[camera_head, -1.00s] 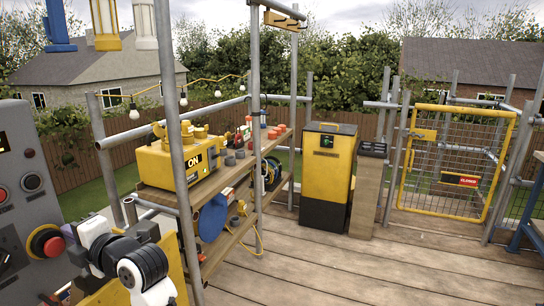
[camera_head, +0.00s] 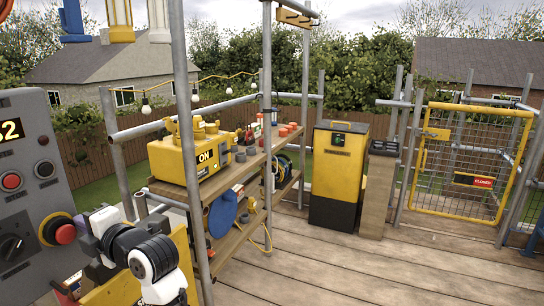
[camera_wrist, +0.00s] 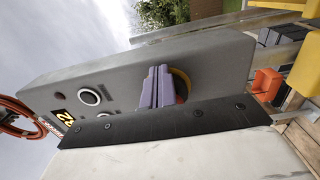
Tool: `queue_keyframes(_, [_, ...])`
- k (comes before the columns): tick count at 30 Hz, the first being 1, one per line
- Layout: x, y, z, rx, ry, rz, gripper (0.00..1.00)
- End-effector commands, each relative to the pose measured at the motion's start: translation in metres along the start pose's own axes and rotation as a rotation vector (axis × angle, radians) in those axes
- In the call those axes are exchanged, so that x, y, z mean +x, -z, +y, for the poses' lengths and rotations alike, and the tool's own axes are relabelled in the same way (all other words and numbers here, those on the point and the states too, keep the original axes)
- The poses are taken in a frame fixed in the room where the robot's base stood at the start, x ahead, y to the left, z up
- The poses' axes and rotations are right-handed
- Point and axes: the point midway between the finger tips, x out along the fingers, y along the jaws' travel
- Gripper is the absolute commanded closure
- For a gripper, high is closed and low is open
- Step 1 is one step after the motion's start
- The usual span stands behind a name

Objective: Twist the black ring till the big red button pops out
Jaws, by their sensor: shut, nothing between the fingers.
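The big red button (camera_head: 66,234) sticks out from the grey control panel at the left edge of the head view. The black ring (camera_head: 52,228) sits around its base, in front of a yellow disc. In the wrist view my gripper (camera_wrist: 158,72) shows as two purple-grey fingers, closed together and empty. They stand in front of the yellow disc (camera_wrist: 183,80) and hide most of the button and ring. I cannot tell whether the fingers touch the button. In the head view my arm is just right of the button, and the fingertips are not clear.
The grey panel (camera_head: 30,150) also carries a smaller red button (camera_head: 11,181), a black knob (camera_head: 12,248) and a lit display (camera_head: 11,130). A scaffold pole (camera_head: 186,150) and a shelf with a yellow machine (camera_head: 190,158) stand to the right. Wooden decking (camera_head: 330,275) is clear further right.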

Motion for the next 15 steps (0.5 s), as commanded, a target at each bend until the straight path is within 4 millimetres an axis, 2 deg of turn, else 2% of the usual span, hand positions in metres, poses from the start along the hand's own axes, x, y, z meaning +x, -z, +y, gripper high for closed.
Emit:
queue_keyframes(1, [0.0020,0.0117,-0.0018,-0.004,0.000,0.026,1.00])
queue_keyframes(15, [0.0020,0.0117,-0.0083,-0.004,0.002,0.027,1.00])
